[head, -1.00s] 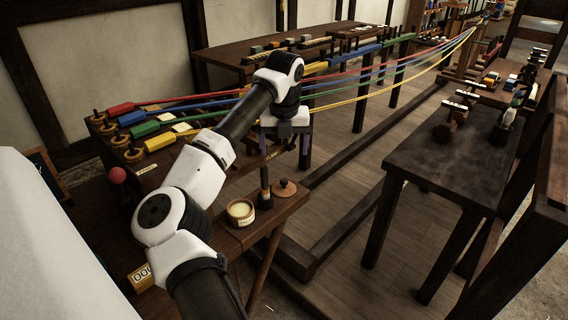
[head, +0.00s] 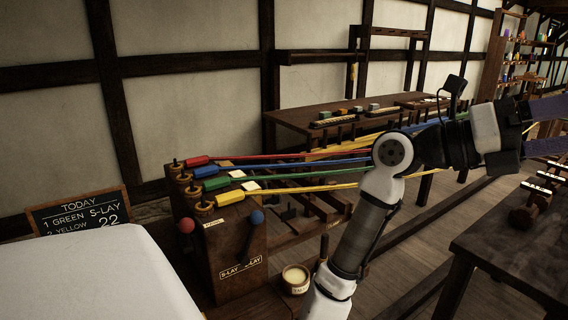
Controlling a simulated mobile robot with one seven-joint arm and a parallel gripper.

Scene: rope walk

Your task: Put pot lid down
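The pot (head: 296,279) stands at the bottom centre in the head view, open at the top with pale contents showing and a label on its front. The pot lid does not show now; the place beside the pot is covered by my arm. My gripper (head: 558,126) is at the right edge, high up and far from the pot, pointing right. Its two purple fingers are spread apart with a gap between them, and I see nothing in the gap. The fingertips run to the picture's edge.
A dark stand (head: 238,248) with coloured strands and red and blue knobs stands left of the pot. The strands stretch right behind my arm. A chalkboard (head: 80,215) is at left. A dark table (head: 520,245) stands at right, with floor between.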

